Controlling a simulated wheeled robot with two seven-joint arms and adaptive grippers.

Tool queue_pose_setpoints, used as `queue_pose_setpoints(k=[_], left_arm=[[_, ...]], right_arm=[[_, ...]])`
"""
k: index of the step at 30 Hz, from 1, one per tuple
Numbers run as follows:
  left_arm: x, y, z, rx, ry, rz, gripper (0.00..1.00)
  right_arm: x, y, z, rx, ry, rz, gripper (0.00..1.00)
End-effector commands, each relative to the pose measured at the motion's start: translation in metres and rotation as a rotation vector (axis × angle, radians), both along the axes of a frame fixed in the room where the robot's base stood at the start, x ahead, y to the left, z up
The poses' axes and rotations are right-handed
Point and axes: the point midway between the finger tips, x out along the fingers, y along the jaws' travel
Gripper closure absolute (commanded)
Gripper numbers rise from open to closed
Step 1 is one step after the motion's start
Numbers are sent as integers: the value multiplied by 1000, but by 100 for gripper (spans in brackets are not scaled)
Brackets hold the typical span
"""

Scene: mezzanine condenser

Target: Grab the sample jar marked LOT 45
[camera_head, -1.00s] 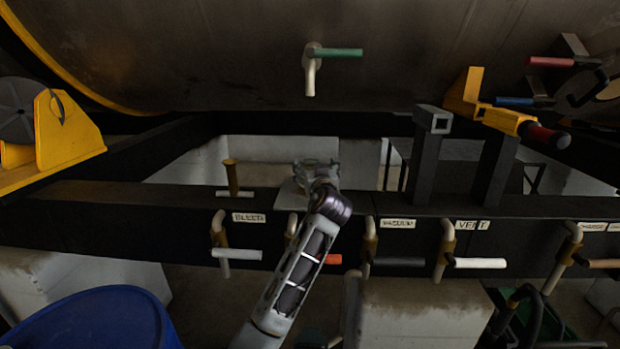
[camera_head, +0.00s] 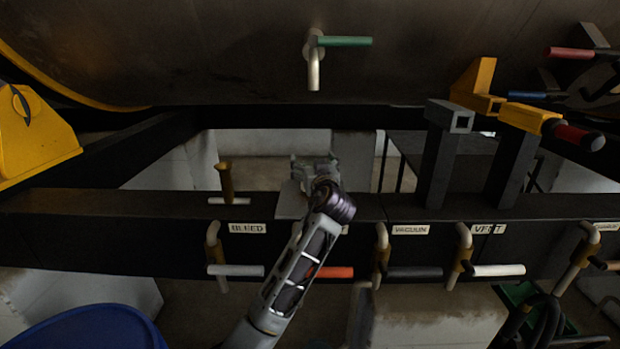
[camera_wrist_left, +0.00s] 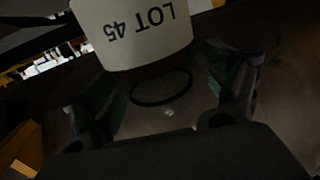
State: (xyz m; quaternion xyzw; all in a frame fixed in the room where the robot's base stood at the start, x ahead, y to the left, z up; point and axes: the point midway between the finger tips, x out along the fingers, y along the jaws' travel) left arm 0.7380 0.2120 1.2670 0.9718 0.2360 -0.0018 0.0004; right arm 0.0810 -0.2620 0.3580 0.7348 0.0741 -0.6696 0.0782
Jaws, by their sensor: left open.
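A pale jar labelled LOT 45 (camera_wrist_left: 135,35) fills the top of the left wrist view, its lettering upside down there. My left gripper (camera_wrist_left: 168,88) is open, with a dark finger on each side and the jar just beyond and between them. I cannot tell whether the fingers touch it. In the head view my left gripper (camera_head: 315,168) is above the dark beam, left of the VACUUM label. The jar cannot be made out there, behind my gripper and wrist. My right gripper is not in view.
The dark beam (camera_head: 110,205) carries several valves with coloured handles and labels such as BLEED (camera_head: 247,228). A brass funnel-shaped fitting (camera_head: 226,180) stands left of my gripper. Dark posts (camera_head: 437,165) stand right. A green-handled valve (camera_head: 345,42) hangs from the tank above. A blue drum (camera_head: 85,330) is lower left.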

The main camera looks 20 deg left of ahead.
Motion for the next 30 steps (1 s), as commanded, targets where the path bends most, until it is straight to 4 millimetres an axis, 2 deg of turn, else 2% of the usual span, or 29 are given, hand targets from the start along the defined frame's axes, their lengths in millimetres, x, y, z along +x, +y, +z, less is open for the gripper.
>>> queue_pose_setpoints(k=[15, 30], left_arm=[[0, -1, 0, 0, 0, 0, 14], [0, -1, 0, 0, -1, 0, 79]], right_arm=[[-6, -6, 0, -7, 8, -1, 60], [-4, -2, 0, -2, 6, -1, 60]])
